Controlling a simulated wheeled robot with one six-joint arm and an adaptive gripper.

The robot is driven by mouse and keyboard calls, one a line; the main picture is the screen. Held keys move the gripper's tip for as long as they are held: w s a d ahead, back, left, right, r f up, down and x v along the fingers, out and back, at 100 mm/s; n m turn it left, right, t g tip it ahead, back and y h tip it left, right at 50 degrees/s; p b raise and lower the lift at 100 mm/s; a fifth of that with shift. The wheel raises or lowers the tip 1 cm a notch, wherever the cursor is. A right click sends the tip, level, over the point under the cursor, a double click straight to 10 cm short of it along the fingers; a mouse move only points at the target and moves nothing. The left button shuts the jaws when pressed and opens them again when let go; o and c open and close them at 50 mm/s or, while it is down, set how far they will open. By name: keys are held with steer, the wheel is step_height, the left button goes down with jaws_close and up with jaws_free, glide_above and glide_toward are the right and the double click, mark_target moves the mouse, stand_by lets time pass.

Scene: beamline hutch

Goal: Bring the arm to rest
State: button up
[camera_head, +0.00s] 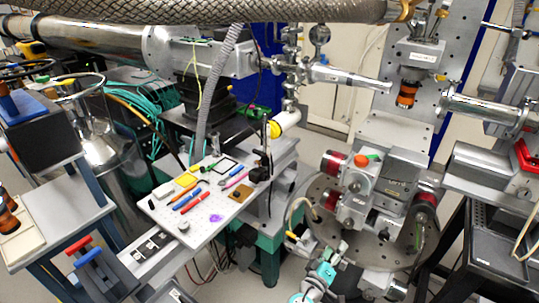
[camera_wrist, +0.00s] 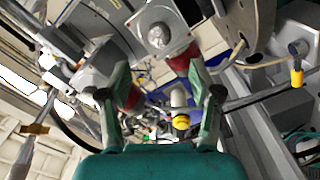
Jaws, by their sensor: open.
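My gripper (camera_wrist: 160,88) shows in the wrist view with its two fingers spread wide apart and nothing between them. The teal body of the gripper fills the bottom of that view. Beyond the fingers are a grey motor block with red ends and other beamline parts; I cannot tell their exact distance. In the head view, my arm (camera_head: 318,281), white with teal rings, shows at the bottom, just in front of the round metal plate (camera_head: 325,232). The fingers cannot be made out clearly there.
A white perforated board (camera_head: 155,208) holding pens, blocks and small parts lies left of my arm. A motor stage (camera_head: 405,172) with red-ended cylinders stands on the round plate. A braided hose (camera_head: 200,12) crosses the top. A black cart (camera_head: 495,250) stands at right.

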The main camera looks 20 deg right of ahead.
steer(key=s+a+f+n+y, duration=0.2)
steer(key=s+a+f+y, duration=0.3)
steer(key=s+f, duration=0.5)
steer(key=s+a+t+y, duration=0.1)
steer(key=s+a+y, duration=0.45)
steer(key=s, duration=0.95)
steer(key=s+a+r+m+t+y, duration=0.1)
steer(key=s+a+r+y, duration=0.1)
steer(key=s+r, duration=0.6)
steer(key=s+a+r+m+t+y, duration=0.1)
steer(key=s+a+r, duration=0.3)
steer(key=s+r, duration=0.5)
step_height(320, 180, up, 3)
steer(key=shift+s+a+f+m+t+y, duration=0.15)
steer(key=shift+a+m+t+y, duration=0.1)
steer(key=shift+m+t+y, duration=0.15)
